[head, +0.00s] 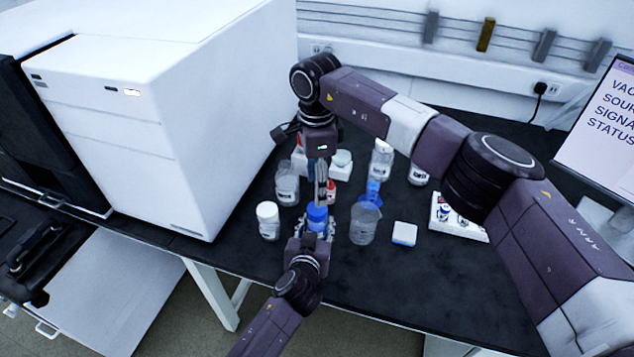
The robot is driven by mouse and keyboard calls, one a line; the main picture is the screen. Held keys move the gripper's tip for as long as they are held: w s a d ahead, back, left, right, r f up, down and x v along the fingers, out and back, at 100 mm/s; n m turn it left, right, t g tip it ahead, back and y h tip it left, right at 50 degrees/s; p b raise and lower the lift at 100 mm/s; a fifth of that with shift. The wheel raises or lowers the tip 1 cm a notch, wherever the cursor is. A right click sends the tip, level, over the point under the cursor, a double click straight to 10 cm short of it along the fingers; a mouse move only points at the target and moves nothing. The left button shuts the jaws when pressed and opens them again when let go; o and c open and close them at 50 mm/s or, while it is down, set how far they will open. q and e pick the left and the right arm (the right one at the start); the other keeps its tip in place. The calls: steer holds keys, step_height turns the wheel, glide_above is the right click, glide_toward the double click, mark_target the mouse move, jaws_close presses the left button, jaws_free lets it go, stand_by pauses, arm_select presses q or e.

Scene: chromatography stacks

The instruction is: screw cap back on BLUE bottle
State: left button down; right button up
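A blue bottle or blue-topped bottle (317,214) stands between the fingers of my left gripper (317,228). The fingers lie on both sides of it and appear shut on it; its lower part is hidden by the gripper. My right gripper (321,192) points down directly above the blue part, its fingertips very close to it or touching. Its fingers are seen nearly edge-on, so I cannot tell whether they are open or hold a cap. Another blue object (373,190) stands to the right, behind a clear jar (364,225).
A white-capped bottle (268,220) and a clear bottle (287,184) stand left of the grippers. A small white-and-blue box (404,234) and a white tray (452,222) lie to the right. A large white instrument (150,120) bounds the left. The black table (400,290) is clear in front.

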mark_target(317, 221)
steer(key=n, duration=0.3)
stand_by(0.4)
steer(key=shift+f, duration=3.95)
